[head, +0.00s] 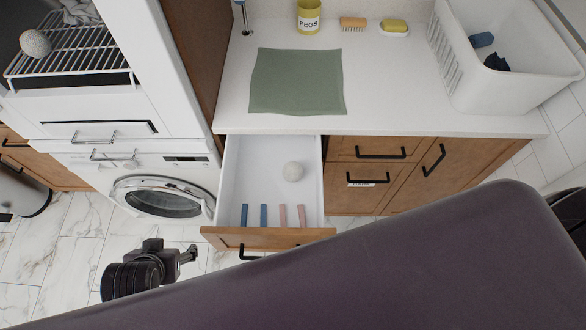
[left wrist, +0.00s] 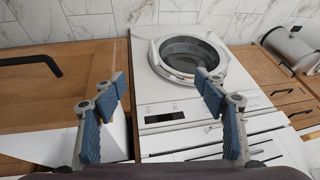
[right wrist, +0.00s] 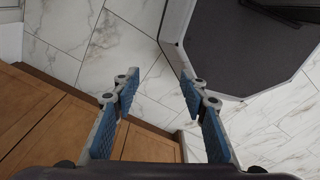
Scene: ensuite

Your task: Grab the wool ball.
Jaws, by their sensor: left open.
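My left gripper (head: 190,253) is left of the drawer front, in front of the washer, apart from both balls. In the left wrist view its fingers (left wrist: 160,82) are spread and empty. My right gripper (right wrist: 158,76) shows only in its own wrist view, open and empty above the floor beside wooden fronts. Neither wrist view shows a ball.
Blue and pink pegs (head: 264,215) lie at the front of the drawer. The counter above holds a green cloth (head: 296,82), a yellow peg tin (head: 308,17), a brush, a soap dish and a white basket (head: 490,85). The washer (head: 160,196) stands left of the drawer.

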